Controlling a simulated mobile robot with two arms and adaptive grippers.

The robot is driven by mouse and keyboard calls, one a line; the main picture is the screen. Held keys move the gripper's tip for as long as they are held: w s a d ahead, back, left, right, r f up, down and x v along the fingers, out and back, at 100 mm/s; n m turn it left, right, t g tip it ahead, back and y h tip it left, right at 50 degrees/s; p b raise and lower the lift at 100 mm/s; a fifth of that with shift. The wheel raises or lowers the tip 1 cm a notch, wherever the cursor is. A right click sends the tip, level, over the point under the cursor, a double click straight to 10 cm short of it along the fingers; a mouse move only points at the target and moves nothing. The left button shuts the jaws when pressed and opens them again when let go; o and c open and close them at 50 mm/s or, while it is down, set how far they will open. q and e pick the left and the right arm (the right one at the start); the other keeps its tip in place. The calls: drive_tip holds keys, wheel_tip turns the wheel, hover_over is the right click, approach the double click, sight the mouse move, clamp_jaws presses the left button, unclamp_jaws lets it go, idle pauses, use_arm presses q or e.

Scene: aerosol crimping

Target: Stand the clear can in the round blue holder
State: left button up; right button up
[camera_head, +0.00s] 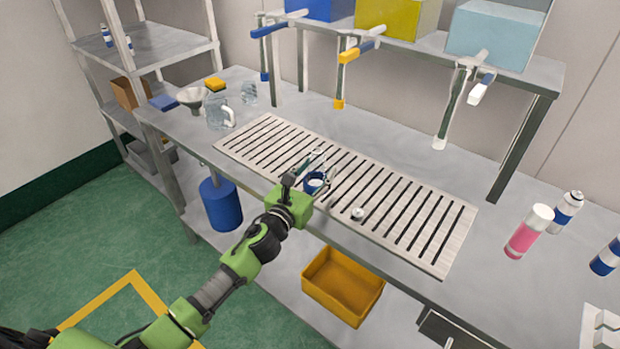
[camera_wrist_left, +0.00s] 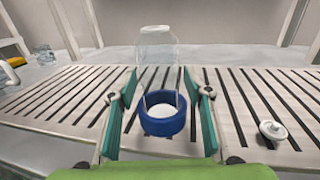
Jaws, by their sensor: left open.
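The clear can (camera_wrist_left: 157,48) shows in the left wrist view, upright and very faint. Its lower end appears to be inside the ring of the round blue holder (camera_wrist_left: 163,122), where a pale round bottom shows; the exact seating is hard to tell. In the head view the blue holder (camera_head: 315,183) sits on the slatted rack, and the can can hardly be made out. My left gripper (camera_head: 310,172) is open, its teal fingers (camera_wrist_left: 160,85) on either side of the can and holder, with gaps on both sides. My right gripper is not in view.
A small white valve piece (camera_head: 357,213) lies on the slatted rack (camera_head: 455,245), right of the holder. Taps hang from the shelf (camera_head: 520,75) behind. A pink can (camera_head: 525,235) stands right; a clear jug (camera_head: 218,112) stands left. A yellow bin (camera_head: 343,285) sits below.

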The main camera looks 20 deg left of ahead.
use_arm(q)
drive_tip(key=s+a+b, duration=0.1)
drive_tip(key=s, duration=1.1)
drive_tip(key=shift+a+b, duration=0.4)
